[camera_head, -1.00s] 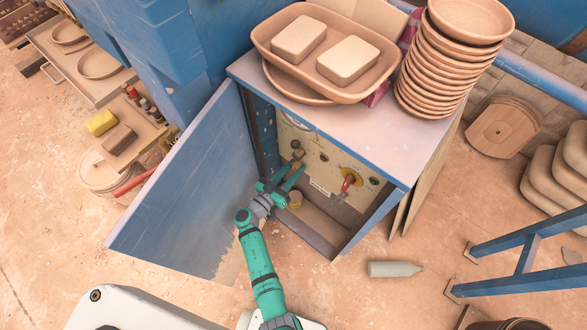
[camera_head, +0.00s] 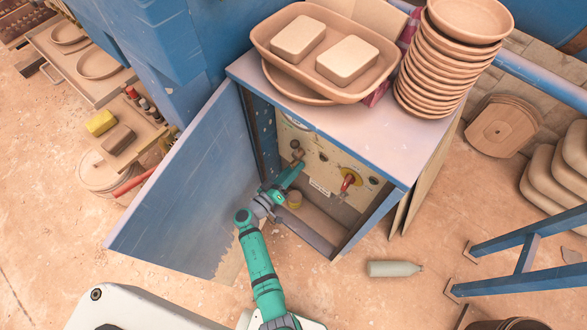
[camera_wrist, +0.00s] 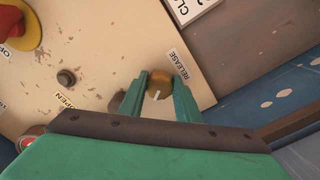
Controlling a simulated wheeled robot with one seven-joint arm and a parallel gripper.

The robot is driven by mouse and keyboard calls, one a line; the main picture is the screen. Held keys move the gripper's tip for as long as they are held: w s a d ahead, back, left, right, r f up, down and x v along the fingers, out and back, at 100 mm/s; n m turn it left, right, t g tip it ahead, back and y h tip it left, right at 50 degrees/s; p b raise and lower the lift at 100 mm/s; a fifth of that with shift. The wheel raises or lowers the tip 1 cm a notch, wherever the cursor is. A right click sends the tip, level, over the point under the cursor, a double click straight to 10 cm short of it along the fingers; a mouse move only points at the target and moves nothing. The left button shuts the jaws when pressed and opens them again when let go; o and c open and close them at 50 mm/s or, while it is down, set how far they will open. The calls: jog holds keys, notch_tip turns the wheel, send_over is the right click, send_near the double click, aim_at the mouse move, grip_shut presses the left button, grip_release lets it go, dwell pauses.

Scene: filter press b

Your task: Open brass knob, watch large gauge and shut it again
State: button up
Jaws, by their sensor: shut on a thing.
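The brass knob (camera_wrist: 159,84), round with a white mark, sits on the cream panel (camera_wrist: 110,50) beside a RELEASE label (camera_wrist: 178,64). My gripper (camera_wrist: 160,85) is shut on it, one finger on each side. In the head view my gripper (camera_head: 298,166) reaches into the open blue cabinet, and its fingers largely overlap there. A round gauge (camera_head: 297,121) shows at the top of the panel, partly hidden by the cabinet top; its reading cannot be made out.
A red handle on a yellow plate (camera_head: 348,181) is right of my gripper. The cabinet door (camera_head: 190,185) stands open at left. Clay trays and a stack of dishes (camera_head: 440,75) are on top. A grey bottle (camera_head: 394,269) lies on the floor at right.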

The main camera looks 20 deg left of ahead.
jog(key=n, duration=0.6)
jog(key=shift+w+d+r, duration=0.1)
jog(key=shift+r, duration=0.05)
jog(key=shift+n, duration=2.2)
jog(key=shift+w, duration=0.1)
jog(key=shift+d, duration=0.15)
jog(key=o, duration=1.1)
jog(key=shift+s+a, duration=0.2)
jog(key=shift+s, duration=0.05)
jog(key=shift+c, duration=0.2)
